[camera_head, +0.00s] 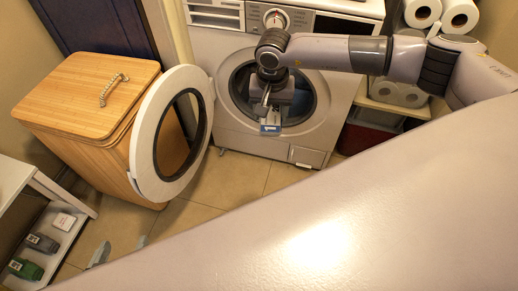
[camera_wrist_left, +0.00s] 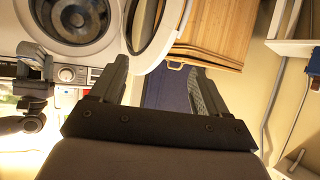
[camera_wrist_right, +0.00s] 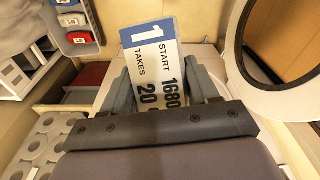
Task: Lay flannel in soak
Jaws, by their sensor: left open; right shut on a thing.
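My right gripper (camera_head: 266,108) is in front of the washer's round opening. It is shut on a flat card with a blue patch (camera_head: 270,129). In the right wrist view this card (camera_wrist_right: 157,65) reads "1 START 1680 TAKES 20", its lower part cut off between the fingers (camera_wrist_right: 165,88). My left gripper (camera_wrist_left: 155,85) is open and empty in the left wrist view. In the head view, its two fingertips (camera_head: 118,249) seem to show over the floor at lower left, the rest hidden by my arm. I cannot pick out a flannel or anything marked soak.
The washer (camera_head: 219,50) stands at the back, its round door (camera_head: 145,135) swung open beside the wooden hamper (camera_head: 75,95). Paper rolls (camera_head: 422,12) are at right.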

